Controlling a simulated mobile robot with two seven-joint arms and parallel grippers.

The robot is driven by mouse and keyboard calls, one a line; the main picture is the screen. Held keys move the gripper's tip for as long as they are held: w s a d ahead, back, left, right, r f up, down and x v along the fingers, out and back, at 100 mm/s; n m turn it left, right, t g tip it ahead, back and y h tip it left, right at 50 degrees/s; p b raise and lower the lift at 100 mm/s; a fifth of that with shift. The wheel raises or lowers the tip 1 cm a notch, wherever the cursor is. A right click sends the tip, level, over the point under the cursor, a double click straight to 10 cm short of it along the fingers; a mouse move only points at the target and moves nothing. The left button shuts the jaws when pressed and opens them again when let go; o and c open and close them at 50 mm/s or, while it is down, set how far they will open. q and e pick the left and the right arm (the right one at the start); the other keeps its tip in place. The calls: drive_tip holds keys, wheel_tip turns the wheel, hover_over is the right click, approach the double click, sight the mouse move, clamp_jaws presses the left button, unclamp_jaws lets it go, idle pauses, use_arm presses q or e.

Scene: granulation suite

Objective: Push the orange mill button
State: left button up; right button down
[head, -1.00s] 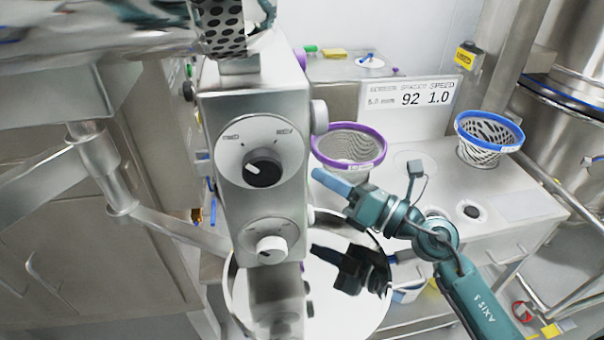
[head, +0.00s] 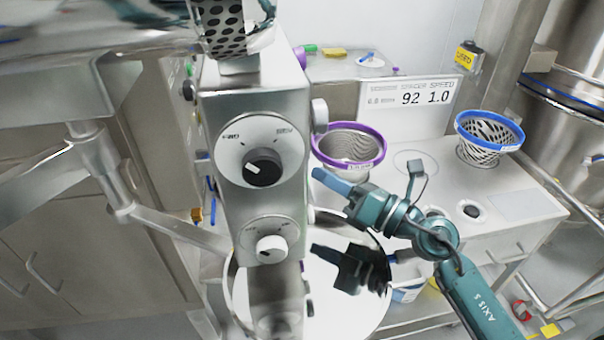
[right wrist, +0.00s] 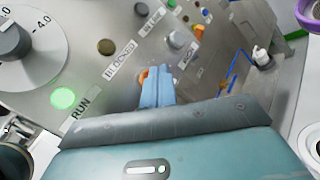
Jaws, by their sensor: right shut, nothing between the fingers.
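The mill (head: 225,125) is a tall grey metal housing with two dials on its front in the head view. My right gripper (head: 322,177) is at its right side, with blue fingers pointing left. In the right wrist view my right gripper (right wrist: 157,80) is shut and empty, with its fingertips over the control panel (right wrist: 105,85). An orange button (right wrist: 145,74) shows just behind the fingertips and is mostly hidden by them. I cannot tell whether the fingertips touch it. My left gripper is not in view.
The panel also has a lit green RUN button (right wrist: 64,98), a numbered dial (right wrist: 14,42) and small knobs. In the head view a purple-rimmed screen basket (head: 350,143) and a blue-rimmed one (head: 490,130) stand on the steel bench (head: 440,165) behind my right arm.

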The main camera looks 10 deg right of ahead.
drive_tip(key=shift+a, duration=0.1)
idle(0.6)
drive_tip(key=shift+a+p, duration=0.3)
drive_tip(key=shift+a, duration=0.05)
drive_tip(key=shift+a+p, duration=0.35)
drive_tip(key=shift+a, duration=0.15)
idle(0.5)
drive_tip(key=shift+d, duration=0.15)
idle(0.3)
drive_tip(key=shift+d+f+b, duration=0.1)
drive_tip(key=shift+d+b, duration=0.3)
drive_tip(key=shift+d, duration=0.35)
